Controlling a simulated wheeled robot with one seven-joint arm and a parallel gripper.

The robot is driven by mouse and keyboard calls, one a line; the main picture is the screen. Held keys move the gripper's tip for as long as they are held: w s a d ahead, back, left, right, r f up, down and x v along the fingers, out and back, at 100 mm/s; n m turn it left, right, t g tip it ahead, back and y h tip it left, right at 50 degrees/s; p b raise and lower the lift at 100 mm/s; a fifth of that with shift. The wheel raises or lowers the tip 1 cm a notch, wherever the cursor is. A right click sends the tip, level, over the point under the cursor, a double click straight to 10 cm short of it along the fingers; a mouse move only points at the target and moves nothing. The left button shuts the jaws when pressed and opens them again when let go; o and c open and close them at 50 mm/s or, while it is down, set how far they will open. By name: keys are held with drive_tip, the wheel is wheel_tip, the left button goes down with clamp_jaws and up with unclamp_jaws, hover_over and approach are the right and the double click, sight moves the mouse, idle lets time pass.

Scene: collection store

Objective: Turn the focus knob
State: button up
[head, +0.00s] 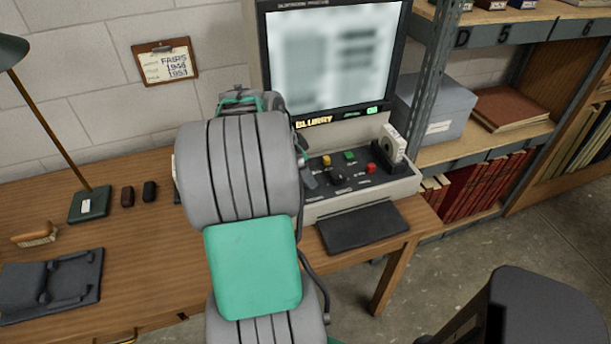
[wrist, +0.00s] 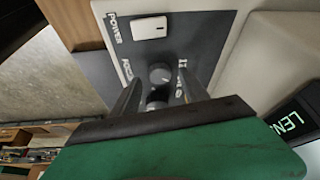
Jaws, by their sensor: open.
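The focus knob (wrist: 161,74), a small grey round knob, sits on the dark control panel beside a partly covered label that seems to read FOCUS. My gripper (wrist: 160,88) is open, with one finger on each side of the knob area; I cannot tell whether they touch it. Another dark round part (wrist: 157,97) shows between the fingers, partly hidden. In the head view my arm covers the panel's left part, and my gripper (head: 308,178) shows only in part there. The reader's screen (head: 333,62) is blurred, above a lit word BLURRY (head: 314,122).
A white power switch (wrist: 149,27) is near the knob. A desk lamp (head: 88,203) and a dark cradle (head: 50,285) are on the desk's left. Metal shelving (head: 428,75) stands right.

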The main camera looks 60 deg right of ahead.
drive_tip(key=v, duration=0.6)
drive_tip(key=shift+r, duration=0.1)
drive_tip(key=w+a+r+n+t+p, duration=0.1)
drive_tip(key=w+a+n+t, duration=0.1)
drive_tip(key=w+a+n, duration=0.5)
drive_tip(key=w+a+r+n+t+p, duration=0.15)
drive_tip(key=w+a+n, duration=0.3)
drive_tip(key=a, duration=0.55)
drive_tip(key=s+a+f+n+t+y, duration=0.1)
drive_tip(key=a+f+n+t+y, duration=0.1)
drive_tip(key=a+n, duration=1.1)
drive_tip(key=a+y, duration=0.1)
drive_tip(key=a, duration=1)
drive_tip(key=shift+a+n+y, duration=0.25)
drive_tip(key=shift+n+y, duration=0.05)
drive_tip(key=shift+n, duration=0.05)
